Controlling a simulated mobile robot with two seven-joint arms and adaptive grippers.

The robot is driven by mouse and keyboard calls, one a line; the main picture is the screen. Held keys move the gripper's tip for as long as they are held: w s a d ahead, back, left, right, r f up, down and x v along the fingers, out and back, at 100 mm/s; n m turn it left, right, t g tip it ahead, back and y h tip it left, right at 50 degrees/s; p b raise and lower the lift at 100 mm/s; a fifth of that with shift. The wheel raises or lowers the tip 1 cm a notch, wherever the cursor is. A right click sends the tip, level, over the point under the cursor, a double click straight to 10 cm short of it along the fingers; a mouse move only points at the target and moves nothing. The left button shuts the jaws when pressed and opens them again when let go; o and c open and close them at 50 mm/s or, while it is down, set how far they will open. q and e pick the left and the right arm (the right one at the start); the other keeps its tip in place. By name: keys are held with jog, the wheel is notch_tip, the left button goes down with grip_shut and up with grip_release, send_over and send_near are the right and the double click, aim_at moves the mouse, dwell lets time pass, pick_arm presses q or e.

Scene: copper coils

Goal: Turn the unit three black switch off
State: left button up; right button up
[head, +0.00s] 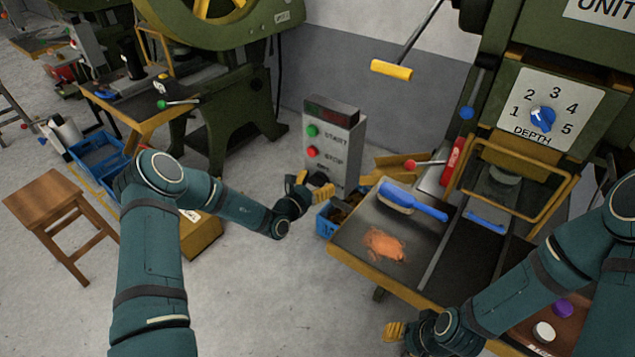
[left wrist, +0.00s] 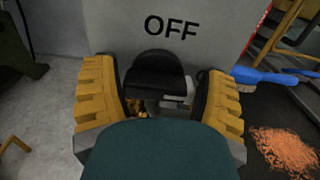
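The grey control box (head: 336,140) stands by the press on the right, with a green START button (head: 313,131) and a red STOP button (head: 311,152). My left gripper (head: 318,188) is at the lower front of this box and hides the switch in the head view. In the left wrist view, the black switch (left wrist: 155,76) is between the two yellow fingers of my left gripper (left wrist: 158,100), below the word OFF. The fingers are apart; I cannot tell whether they touch the switch. My right gripper (head: 400,335) is low in the head view, partly hidden by its arm.
The press table (head: 345,240) carries a blue brush (head: 415,203) and copper-coloured scraps (head: 384,244), right of the box. A blue crate (head: 326,222) is below my left gripper. A wooden stool (head: 55,205) stands at left.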

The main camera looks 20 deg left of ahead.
pick_arm(q)
jog(key=c, duration=0.5)
jog(key=shift+c, duration=0.2)
jog(key=n+p, duration=0.3)
jog(key=n, duration=0.1)
jog(key=shift+a, duration=0.15)
jog(key=n+p, duration=0.1)
jog(key=n, duration=0.2)
jog(key=shift+a, duration=0.1)
jog(key=n+p, duration=0.1)
jog(key=n, duration=0.1)
jog(key=n+p, duration=0.1)
jog(key=n, duration=0.2)
jog(key=shift+w+a+f, duration=0.1)
jog(key=shift+f, duration=0.1)
jog(key=n, duration=0.5)
jog(key=shift+f+n+p, duration=0.2)
jog(key=shift+n+p, duration=0.1)
jog(key=shift+n, duration=0.1)
jog(key=o, duration=1.2)
jog(key=shift+a, duration=0.1)
